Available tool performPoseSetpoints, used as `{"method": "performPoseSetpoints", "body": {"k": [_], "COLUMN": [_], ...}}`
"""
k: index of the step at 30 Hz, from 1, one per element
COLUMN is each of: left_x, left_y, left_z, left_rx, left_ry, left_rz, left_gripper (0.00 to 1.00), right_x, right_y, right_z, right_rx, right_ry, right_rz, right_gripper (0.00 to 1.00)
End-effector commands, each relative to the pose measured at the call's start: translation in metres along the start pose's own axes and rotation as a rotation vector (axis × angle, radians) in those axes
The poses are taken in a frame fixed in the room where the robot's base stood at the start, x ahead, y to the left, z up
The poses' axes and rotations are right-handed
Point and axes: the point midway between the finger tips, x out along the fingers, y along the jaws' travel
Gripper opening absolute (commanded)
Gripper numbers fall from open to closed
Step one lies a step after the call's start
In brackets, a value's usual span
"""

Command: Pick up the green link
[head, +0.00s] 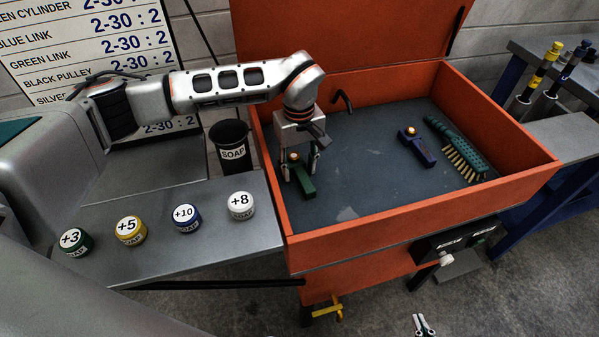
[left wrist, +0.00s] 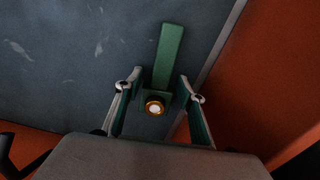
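The green link (head: 304,184) lies on the dark floor of the orange basin, near its left wall. It has a long flat bar and a block with a copper-coloured ring and pale centre; it also shows in the left wrist view (left wrist: 168,60). My left gripper (head: 300,168) points down over the ringed end. In the left wrist view my left gripper (left wrist: 158,79) is open, with one finger on each side of the block and gaps between. My right gripper (head: 423,325) shows only as fingertips at the bottom edge of the head view; its opening is unclear.
The orange basin (head: 410,222) has raised walls and an upright lid behind. A blue link (head: 417,147) and a green brush (head: 457,148) lie at its right. A black soap cup (head: 231,147) and several labelled soap pucks stand on the grey table (head: 150,262). The basin's middle is clear.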

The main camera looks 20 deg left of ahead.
Motion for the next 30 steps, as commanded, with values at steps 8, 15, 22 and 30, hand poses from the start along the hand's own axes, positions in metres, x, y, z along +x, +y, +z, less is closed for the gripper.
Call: {"method": "performPoseSetpoints", "body": {"k": [8, 15, 22, 30], "left_x": [-0.002, -0.002, -0.018, -0.066], "left_y": [0.001, 0.001, 0.001, 0.001], "left_z": [-0.001, -0.001, -0.001, -0.002], "left_rx": [0.000, 0.000, 0.001, 0.000], "left_ry": [0.001, 0.001, 0.004, 0.007], "left_rz": [0.002, 0.002, 0.005, 0.006], "left_gripper": [0.00, 0.00, 0.00, 0.00], "right_x": [0.000, 0.000, -0.001, -0.003], "right_y": [0.001, 0.001, 0.001, 0.001], "right_z": [-0.001, -0.001, -0.004, -0.009], "right_rx": [0.000, 0.001, 0.001, 0.005], "right_ry": [0.001, 0.002, 0.005, 0.009], "right_rz": [0.001, 0.001, 0.002, 0.000], "right_gripper": [0.00, 0.00, 0.00, 0.00]}}
